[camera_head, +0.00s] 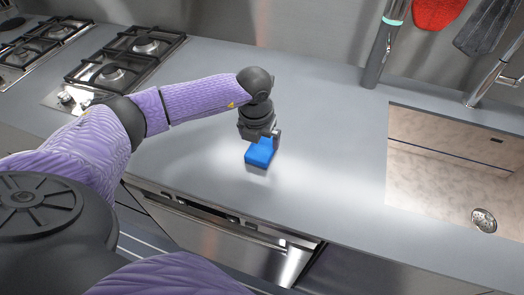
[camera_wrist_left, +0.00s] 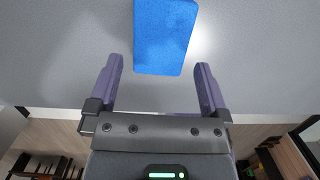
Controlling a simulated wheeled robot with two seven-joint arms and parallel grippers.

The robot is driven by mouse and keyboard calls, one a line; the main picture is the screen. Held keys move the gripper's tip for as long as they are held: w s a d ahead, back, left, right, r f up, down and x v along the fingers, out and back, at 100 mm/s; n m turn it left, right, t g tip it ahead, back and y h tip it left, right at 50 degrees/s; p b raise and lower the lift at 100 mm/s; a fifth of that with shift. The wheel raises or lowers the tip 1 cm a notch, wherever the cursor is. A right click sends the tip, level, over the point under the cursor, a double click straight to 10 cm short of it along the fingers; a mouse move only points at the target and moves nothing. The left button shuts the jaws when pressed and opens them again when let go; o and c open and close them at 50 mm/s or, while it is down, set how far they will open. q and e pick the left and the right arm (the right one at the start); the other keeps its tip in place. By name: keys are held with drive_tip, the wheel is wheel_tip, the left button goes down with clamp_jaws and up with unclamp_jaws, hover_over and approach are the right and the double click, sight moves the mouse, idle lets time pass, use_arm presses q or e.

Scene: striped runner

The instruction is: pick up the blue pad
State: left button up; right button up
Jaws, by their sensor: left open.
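The blue pad (camera_head: 260,153) lies on the grey counter near its front edge, below my left gripper (camera_head: 265,139) in the head view. In the left wrist view the blue pad (camera_wrist_left: 165,38) is a flat rectangle at the top middle, ahead of the fingertips. The pad's near end lies around the level of the fingertips in that picture; I cannot tell the height gap. Part of the pad is hidden by the gripper in the head view. My right gripper is not in view.
A gas hob (camera_head: 112,70) is at the left. A sink (camera_head: 435,165) is at the right, with a tap (camera_head: 490,78) behind it. A grey upright tool (camera_head: 379,55) stands against the back wall. The counter (camera_head: 325,130) around the pad is clear.

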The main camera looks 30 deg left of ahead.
sight(262, 147)
use_arm(q)
drive_tip(key=f, duration=0.1)
drive_tip(key=w+f, duration=0.1)
drive_tip(key=f, duration=0.1)
drive_tip(key=shift+f+b, duration=0.25)
drive_tip(key=shift+b, duration=0.15)
drive_tip(key=shift+f, duration=0.15)
drive_tip(key=shift+f, duration=0.25)
drive_tip(key=c, duration=0.9)
wheel_tip(262, 147, up, 10)
drive_tip(key=shift+f+p, duration=0.2)
drive_tip(key=shift+p, duration=0.75)
drive_tip(key=shift+r, duration=0.5)
